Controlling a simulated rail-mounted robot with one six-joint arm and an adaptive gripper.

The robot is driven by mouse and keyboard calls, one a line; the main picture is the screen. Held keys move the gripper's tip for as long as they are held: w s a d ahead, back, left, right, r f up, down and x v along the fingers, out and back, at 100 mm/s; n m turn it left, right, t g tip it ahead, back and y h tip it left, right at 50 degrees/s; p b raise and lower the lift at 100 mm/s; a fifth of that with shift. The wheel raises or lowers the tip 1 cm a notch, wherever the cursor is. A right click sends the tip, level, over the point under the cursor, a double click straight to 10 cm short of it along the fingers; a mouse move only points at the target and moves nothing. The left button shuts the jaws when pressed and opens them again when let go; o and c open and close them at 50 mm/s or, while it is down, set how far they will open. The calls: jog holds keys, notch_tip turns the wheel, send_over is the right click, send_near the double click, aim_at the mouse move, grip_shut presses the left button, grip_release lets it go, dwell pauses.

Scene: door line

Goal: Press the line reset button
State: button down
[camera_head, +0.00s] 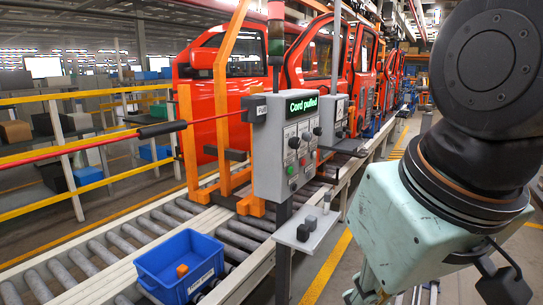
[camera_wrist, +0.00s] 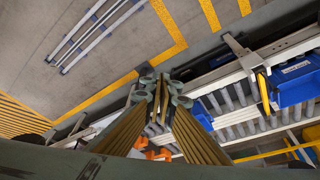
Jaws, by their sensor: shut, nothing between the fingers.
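A grey control panel (camera_head: 263,160) stands on a post beside the conveyor. My gripper (camera_wrist: 157,91) is shut and empty in the wrist view, above the floor and conveyor edge. In the head view my wrist is right of the panel and apart from it; the fingers are mostly cut off below.
A red pull cord (camera_head: 70,151) runs left from the panel. A small shelf (camera_head: 305,232) juts out below it. A blue bin (camera_head: 180,267) sits on the roller conveyor (camera_head: 135,232). Red car doors (camera_head: 240,90) hang behind. Yellow rails (camera_head: 110,180) stand left.

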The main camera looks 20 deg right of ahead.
aim_at(314, 155)
jog(key=w+d+r+n+t+h+p, duration=0.1)
jog(key=w+d+r+t+p, duration=0.15)
jog(key=w+d, duration=0.85)
jog(key=w+d+r+t+h+p, duration=0.1)
jog(key=w+d+r, duration=0.15)
jog(key=w, duration=1.75)
jog(key=w+d+r+n+t+h+p, duration=0.1)
jog(key=w+d+r+t+p, duration=0.35)
jog(key=w, duration=1.05)
jog(key=w+d+f+n, duration=0.1)
jog(key=w+d+f, duration=0.2)
jog(key=w+d, duration=0.3)
jog(key=w+d+f, duration=0.3)
jog(key=w+d, duration=0.2)
jog(key=w, duration=0.4)
jog(key=w+d+f+n+t+y+p, duration=0.2)
jog(key=w+d+f+p, duration=0.1)
jog(key=w+d+f, duration=0.7)
jog(key=shift+w+d+f+t+y, duration=0.2)
jog(key=shift+w+f+t+y, duration=0.1)
jog(key=shift+w+f+y, duration=0.15)
jog(key=w+a, duration=0.6)
jog(key=shift+w, duration=0.25)
